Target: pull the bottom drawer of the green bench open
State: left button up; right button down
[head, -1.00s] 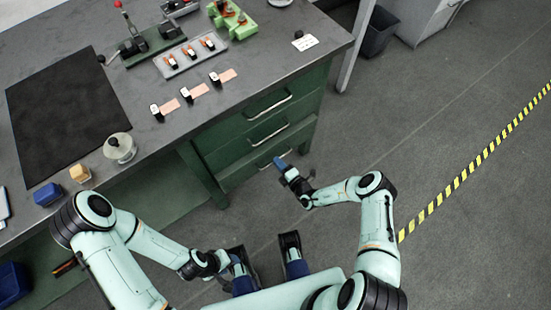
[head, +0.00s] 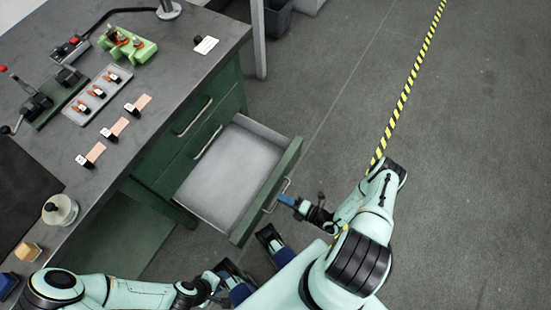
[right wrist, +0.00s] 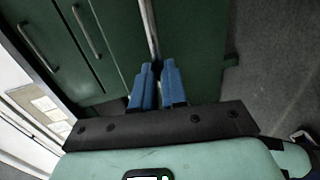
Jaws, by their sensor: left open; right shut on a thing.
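The green bench (head: 232,87) has a column of drawers on its right side. Its bottom drawer (head: 228,178) stands pulled well out, and its light grey inside is empty. My right gripper (head: 282,199) is at the drawer's front. In the right wrist view its blue fingers (right wrist: 157,68) are shut on the metal bar handle (right wrist: 149,28) of that drawer. The two drawers above are closed, with their handles (head: 192,116) showing. My left gripper (head: 222,279) is open and empty, low in the head view, apart from the bench.
The bench top holds a green fixture (head: 130,50), a grey tray (head: 98,96) with small parts, copper strips (head: 138,103) and a lidded jar (head: 60,210). A yellow-black floor stripe (head: 405,95) runs at the right. Grey floor beyond the drawer is clear.

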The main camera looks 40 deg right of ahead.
jog(key=shift+s+d, duration=0.25)
jog(key=shift+s, duration=0.35)
jog(key=c, duration=1.2)
grip_release()
jog(key=shift+o, duration=0.2)
jog(key=v, duration=1.3)
jog(key=shift+s, duration=0.2)
